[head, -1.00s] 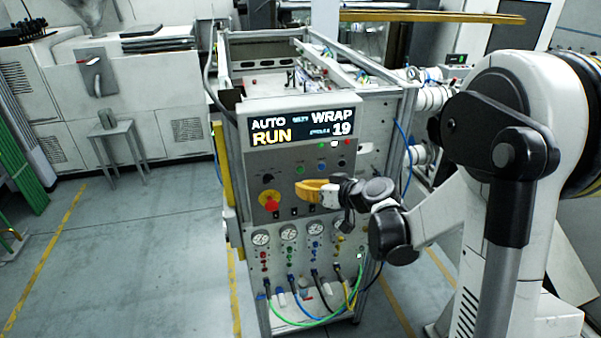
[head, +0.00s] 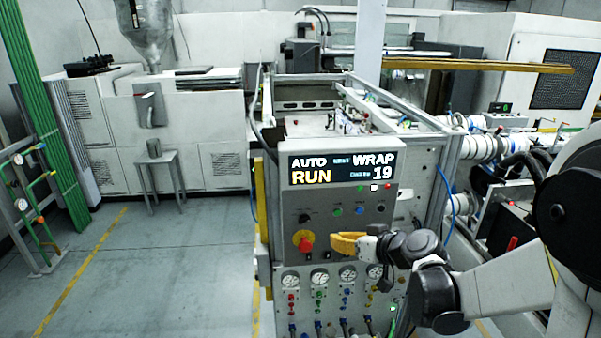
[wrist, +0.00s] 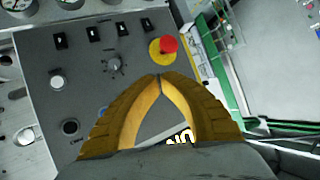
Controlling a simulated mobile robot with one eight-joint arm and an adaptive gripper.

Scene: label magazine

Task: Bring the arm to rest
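My gripper (head: 337,243) has yellow fingers and hangs in front of the grey control panel of the label machine, right of the red stop button (head: 305,243). Nothing is held. The red button on its yellow ring also shows just beyond the fingertips in the wrist view (wrist: 168,45). I cannot tell how far the fingers are from the panel face. My arm reaches in from the right of the head view.
The display (head: 343,169) reads AUTO RUN, WRAP 19. Gauges (head: 348,275) and hoses sit below the panel. White pipes (head: 487,146) and machinery stand at the right. A small stool (head: 160,175) stands at the left, with open floor (head: 180,265) in front of it.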

